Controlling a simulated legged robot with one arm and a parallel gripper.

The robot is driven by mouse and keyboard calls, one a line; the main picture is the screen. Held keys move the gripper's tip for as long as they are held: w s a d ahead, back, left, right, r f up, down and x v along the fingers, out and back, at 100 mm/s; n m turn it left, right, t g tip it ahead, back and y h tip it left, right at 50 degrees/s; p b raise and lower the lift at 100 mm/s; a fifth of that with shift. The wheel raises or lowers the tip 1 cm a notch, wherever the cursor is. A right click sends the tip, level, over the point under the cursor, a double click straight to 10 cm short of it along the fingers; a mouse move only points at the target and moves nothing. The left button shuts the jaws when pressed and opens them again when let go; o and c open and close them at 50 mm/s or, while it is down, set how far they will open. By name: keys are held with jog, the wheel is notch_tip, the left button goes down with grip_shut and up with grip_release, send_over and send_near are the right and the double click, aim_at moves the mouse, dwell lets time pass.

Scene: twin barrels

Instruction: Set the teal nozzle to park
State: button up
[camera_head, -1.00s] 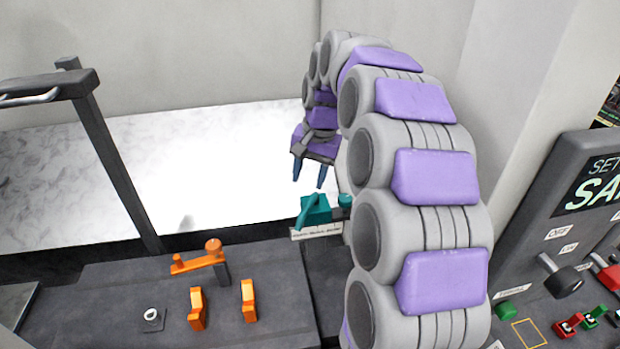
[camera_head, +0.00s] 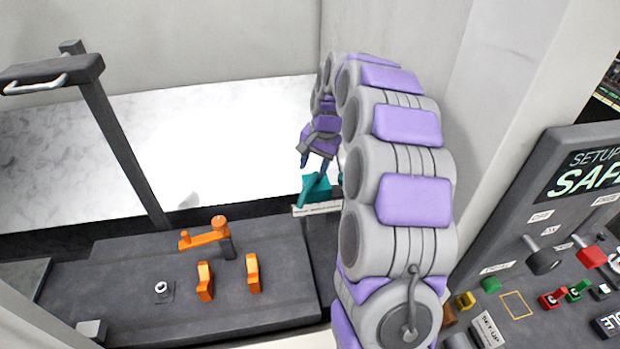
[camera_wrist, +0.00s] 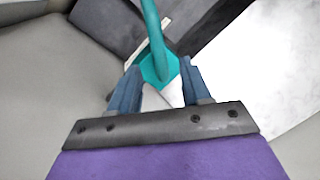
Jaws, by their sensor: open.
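The teal nozzle (camera_head: 315,189) sits at the back edge of the dark bench, just left of my arm, above a white label strip (camera_head: 317,209) too small to read. My gripper (camera_head: 315,167) is directly above and behind it, pointing down. In the wrist view the teal nozzle (camera_wrist: 155,50) shows as a long lever with a wider base between and just beyond my fingertips. My gripper (camera_wrist: 158,75) is open, with a blue finger on each side of the teal base. I cannot tell whether the fingers touch it. My arm hides the nozzle's right side in the head view.
Orange levers (camera_head: 206,236) and a small round knob (camera_head: 161,289) stand on the dark bench (camera_head: 120,295) at left. A dark post with a handle (camera_head: 50,85) rises at far left. A control panel (camera_head: 510,240) with switches stands at right. A pale wall is behind.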

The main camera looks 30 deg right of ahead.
aim_at(310, 182)
jog(key=f, duration=0.5)
jog(key=shift+w+a+f, duration=0.1)
jog(key=shift+w+f, duration=0.1)
jog(key=shift+w, duration=0.2)
jog(key=shift+w+f, duration=0.15)
jog(key=shift+f, duration=0.35)
jog(key=shift+a, duration=0.15)
jog(key=shift+c, duration=1.2)
grip_shut()
